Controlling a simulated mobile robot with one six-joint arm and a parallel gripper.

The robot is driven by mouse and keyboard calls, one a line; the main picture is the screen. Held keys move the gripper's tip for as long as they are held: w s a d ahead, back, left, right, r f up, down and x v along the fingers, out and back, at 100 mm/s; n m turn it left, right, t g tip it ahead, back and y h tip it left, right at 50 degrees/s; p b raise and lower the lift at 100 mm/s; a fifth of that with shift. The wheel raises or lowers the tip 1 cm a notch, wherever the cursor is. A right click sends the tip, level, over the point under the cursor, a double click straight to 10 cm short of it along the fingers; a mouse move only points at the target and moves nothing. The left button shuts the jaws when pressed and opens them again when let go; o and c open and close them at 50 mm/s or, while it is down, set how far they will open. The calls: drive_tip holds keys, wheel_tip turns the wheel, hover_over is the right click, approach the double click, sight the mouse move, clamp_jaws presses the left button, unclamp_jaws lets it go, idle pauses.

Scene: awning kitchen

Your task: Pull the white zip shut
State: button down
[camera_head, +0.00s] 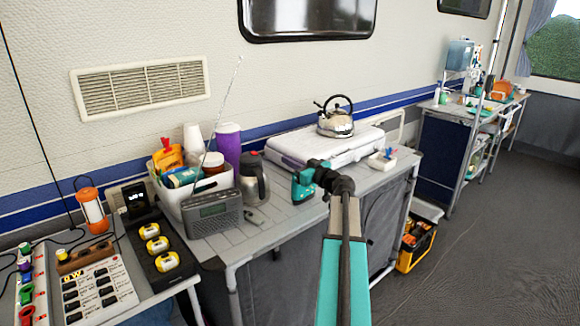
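I cannot clearly make out the white zip. The grey fabric front (283,285) of the kitchen stand hangs below its slatted top, and a darker panel shows in it on the right. My arm crosses in front of this fabric and hides part of it.
Free floor lies right.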

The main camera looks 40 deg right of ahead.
drive_tip(key=shift+a, duration=0.2)
idle(0.3)
drive_tip(key=c, duration=1.9)
unclamp_jaws()
drive_tip(key=shift+c, duration=0.2)
drive_tip(key=shift+b, duration=0.3)
drive_tip(key=s+b, duration=0.2)
drive_tip(key=s, duration=1.2)
drive_tip(key=shift+a, duration=0.25)
